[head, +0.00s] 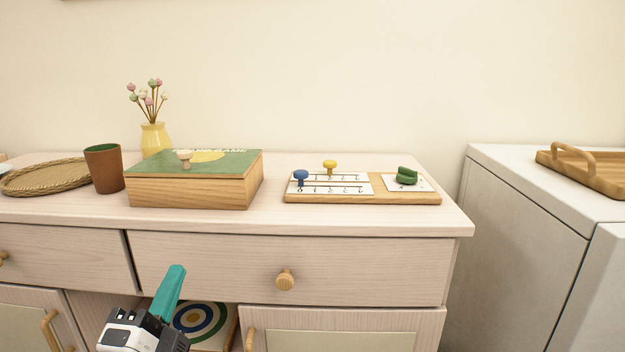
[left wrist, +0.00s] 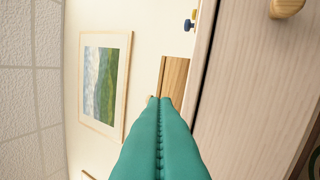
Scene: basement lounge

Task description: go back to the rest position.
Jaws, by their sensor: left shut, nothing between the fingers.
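My left gripper (head: 172,290) has teal fingers and shows at the lower left of the head view, in front of the sideboard's drawer. Its fingers are shut against each other and empty. In the left wrist view the two teal fingers (left wrist: 158,140) lie together along a ridged seam, with nothing between them. The gripper is apart from the sideboard (head: 380,260) and below its top. My right gripper is not in view.
On the sideboard stand a woven tray (head: 45,178), a brown cup (head: 104,170), a yellow vase (head: 154,138), a green-lidded wooden box (head: 190,190) and a wooden board (head: 405,197) with knobs. A white cabinet (head: 515,210) stands at right.

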